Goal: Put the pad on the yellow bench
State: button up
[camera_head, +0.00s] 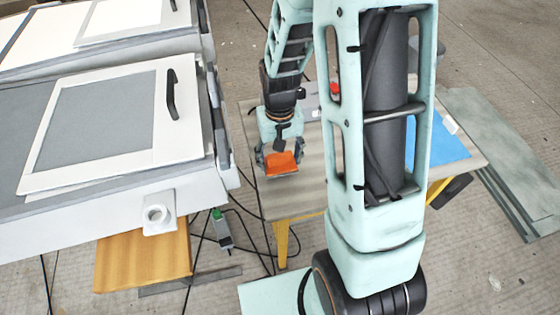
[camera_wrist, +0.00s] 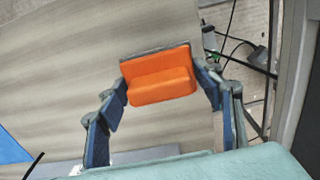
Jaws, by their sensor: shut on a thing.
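The pad (camera_head: 284,163) is an orange block with a grey underside. My gripper (camera_head: 280,158) is shut on it, with a finger at each end. In the wrist view, the pad (camera_wrist: 160,82) sits between the blue-grey fingers of my gripper (camera_wrist: 163,85). The yellow bench (camera_head: 299,193) has a grey wood-grained top and yellow legs. The pad appears over the left part of its top. I cannot tell whether it touches the top. My arm hides the middle of the bench.
A blue sheet (camera_head: 449,146) lies on the right of the bench. A large white framed panel (camera_head: 174,140) with a black handle stands close on the left. A wooden board (camera_head: 140,262) is below it. Grey-green boards (camera_head: 500,145) lie right of the bench. Cables run on the floor.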

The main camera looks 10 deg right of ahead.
aim_at(280, 166)
jog(key=shift+w+f+b, duration=0.1)
jog(key=shift+f+b, duration=0.9)
jog(key=shift+f, duration=0.6)
jog(key=shift+f, duration=0.1)
jog(key=o, duration=1)
notch_tip(280, 166, up, 12)
jog(key=shift+r+p, duration=0.15)
jog(key=shift+p, duration=1)
jog(key=shift+d, duration=0.1)
